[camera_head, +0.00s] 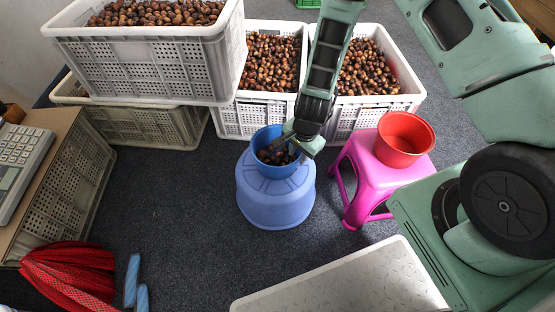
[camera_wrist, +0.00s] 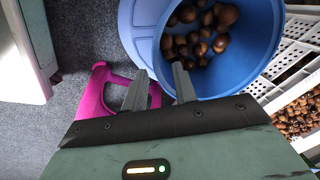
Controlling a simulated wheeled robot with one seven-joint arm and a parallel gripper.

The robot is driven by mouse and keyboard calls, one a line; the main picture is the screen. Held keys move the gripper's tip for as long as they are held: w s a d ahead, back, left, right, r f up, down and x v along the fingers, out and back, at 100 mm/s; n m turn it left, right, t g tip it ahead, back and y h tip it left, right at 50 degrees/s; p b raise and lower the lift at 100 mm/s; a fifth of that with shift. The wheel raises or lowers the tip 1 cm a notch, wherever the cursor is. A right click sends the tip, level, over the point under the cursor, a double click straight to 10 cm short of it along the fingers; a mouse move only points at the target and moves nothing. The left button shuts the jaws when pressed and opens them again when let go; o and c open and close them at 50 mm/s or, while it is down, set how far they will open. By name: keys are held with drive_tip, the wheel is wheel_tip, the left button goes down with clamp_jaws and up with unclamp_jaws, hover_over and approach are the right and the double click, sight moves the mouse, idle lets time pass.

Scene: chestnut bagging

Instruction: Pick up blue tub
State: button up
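The blue tub (camera_head: 270,136) holds brown chestnuts and sits upright on a round blue stool (camera_head: 275,195). In the wrist view the tub (camera_wrist: 245,70) fills the upper middle and right, with chestnuts inside. My gripper (camera_head: 299,146) is at the tub's right rim in the head view and hides part of it. In the wrist view my gripper (camera_wrist: 160,68) has its fingers apart, with the near wall of the tub between and beyond them. The right finger overlaps the tub's opening; the left appears outside it. I cannot tell whether either touches.
A red tub (camera_head: 403,139) stands on a pink stool (camera_head: 372,168) to the right. White crates (camera_head: 240,118) of chestnuts line the back. A scale (camera_head: 20,165) and a red net bag (camera_head: 68,275) are at left. Dark floor (camera_head: 180,215) is clear at centre left.

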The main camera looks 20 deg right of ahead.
sight(296, 164)
drive_tip(key=f+b, duration=0.1)
drive_tip(key=f, duration=0.1)
drive_tip(key=f+b, duration=0.1)
drive_tip(key=f, duration=0.1)
drive_tip(key=f+b, duration=0.1)
drive_tip(key=f, duration=0.1)
drive_tip(key=shift+w, duration=0.4)
drive_tip(key=shift+r, duration=0.1)
clamp_jaws()
idle(0.9)
